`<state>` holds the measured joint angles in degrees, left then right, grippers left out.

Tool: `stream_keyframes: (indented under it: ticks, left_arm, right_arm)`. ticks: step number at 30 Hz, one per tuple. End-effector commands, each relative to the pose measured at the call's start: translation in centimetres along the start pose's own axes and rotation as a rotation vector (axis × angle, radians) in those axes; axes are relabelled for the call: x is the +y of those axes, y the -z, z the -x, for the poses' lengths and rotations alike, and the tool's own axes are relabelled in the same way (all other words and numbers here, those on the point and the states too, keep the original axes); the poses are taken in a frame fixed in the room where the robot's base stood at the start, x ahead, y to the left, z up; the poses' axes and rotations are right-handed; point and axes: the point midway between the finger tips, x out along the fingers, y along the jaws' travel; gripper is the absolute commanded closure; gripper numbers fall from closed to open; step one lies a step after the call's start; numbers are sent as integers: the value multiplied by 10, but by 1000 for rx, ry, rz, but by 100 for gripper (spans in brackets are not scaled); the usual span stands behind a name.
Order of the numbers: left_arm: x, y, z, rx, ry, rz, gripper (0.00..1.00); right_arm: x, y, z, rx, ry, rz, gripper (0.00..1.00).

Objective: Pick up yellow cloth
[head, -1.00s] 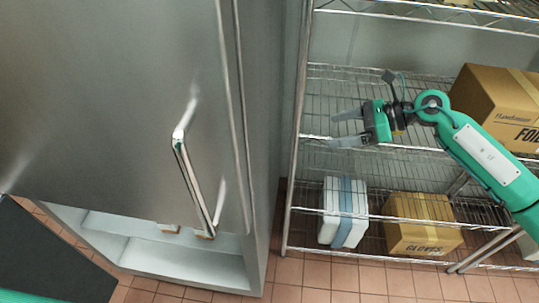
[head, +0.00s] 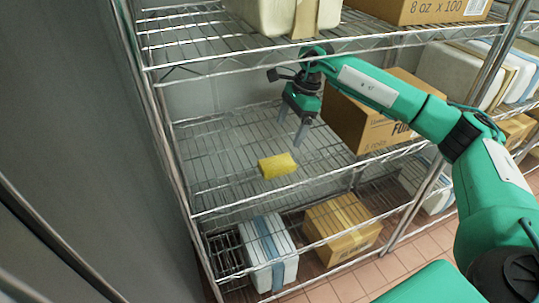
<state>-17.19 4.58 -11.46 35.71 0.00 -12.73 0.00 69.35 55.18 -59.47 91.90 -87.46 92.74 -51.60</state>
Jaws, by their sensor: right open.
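The yellow cloth (head: 277,165) lies as a small folded block on the wire middle shelf (head: 220,160) of the metal rack. My right gripper (head: 291,131) reaches in between the shelves and points down. Its two grey fingers are apart, with nothing seen between them. The fingers are above and slightly right of the cloth in the picture, and look apart from it. My left gripper is not in view.
A cardboard box (head: 367,115) stands just right of the gripper on the same shelf. The upper shelf (head: 210,40) is close above my arm. Below are a white box with a blue band (head: 287,232) and another carton (head: 343,228). The shelf left of the cloth is bare.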

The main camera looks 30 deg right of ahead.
Motion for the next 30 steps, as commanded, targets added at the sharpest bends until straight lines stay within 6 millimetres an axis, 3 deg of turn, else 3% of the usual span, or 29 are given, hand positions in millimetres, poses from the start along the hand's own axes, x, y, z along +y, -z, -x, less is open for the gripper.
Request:
stream_keyframes:
  ticks: [4,13,23,30]
  left_arm:
    - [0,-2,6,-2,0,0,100]
    - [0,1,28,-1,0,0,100]
    - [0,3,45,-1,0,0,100]
    - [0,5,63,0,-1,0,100]
  right_arm:
    - [0,2,-6,8,-3,-1,13]
    - [1,2,-55,7,-4,0,13]
    - [2,2,-79,6,-3,-1,13]
    - [2,4,-110,6,-4,-1,13]
